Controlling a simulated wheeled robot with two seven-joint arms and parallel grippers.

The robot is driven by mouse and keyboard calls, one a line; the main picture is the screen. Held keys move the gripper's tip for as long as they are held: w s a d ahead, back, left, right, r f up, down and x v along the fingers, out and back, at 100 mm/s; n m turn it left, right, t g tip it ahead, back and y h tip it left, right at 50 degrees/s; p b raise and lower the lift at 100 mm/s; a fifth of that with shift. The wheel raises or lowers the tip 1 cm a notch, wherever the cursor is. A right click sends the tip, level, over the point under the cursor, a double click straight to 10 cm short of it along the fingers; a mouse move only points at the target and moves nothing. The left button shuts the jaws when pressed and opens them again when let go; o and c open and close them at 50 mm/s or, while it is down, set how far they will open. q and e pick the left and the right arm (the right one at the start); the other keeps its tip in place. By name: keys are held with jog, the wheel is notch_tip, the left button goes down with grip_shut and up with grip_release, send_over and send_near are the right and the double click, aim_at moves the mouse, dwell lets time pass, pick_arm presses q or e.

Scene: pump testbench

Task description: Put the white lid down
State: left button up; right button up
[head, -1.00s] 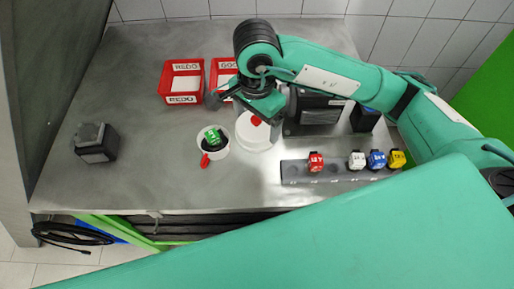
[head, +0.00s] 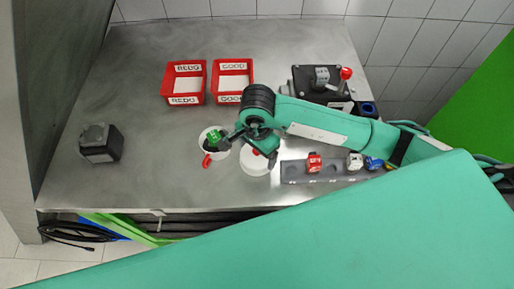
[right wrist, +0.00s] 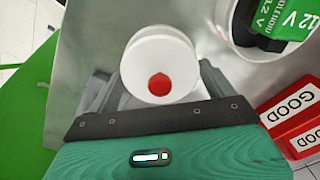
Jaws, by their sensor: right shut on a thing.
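The white lid (head: 254,167) is a round white disc with a red knob, in front of my right gripper (head: 257,151) in the head view. My right gripper is shut on it. In the right wrist view the lid (right wrist: 158,48) sits between the two grey fingers, its red knob (right wrist: 159,85) facing the camera. I cannot tell whether the lid touches the table. My left gripper is not in view.
A white cup (head: 224,153) with a red handle and a green solenoid (head: 214,136) inside stands just left of the lid. A grey rack (head: 325,176) with coloured blocks is to the right. Red bins (head: 170,84) stand behind.

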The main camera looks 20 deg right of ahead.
jog(key=shift+f, duration=0.2)
jog(key=o, duration=0.6)
jog(key=shift+o, duration=0.2)
jog(key=shift+r, duration=0.1)
jog(key=shift+r, duration=0.1)
jog(key=shift+r, duration=0.15)
notch_tip(320, 180, up, 10)
jog(key=b, duration=0.3)
jog(key=shift+r, duration=0.85)
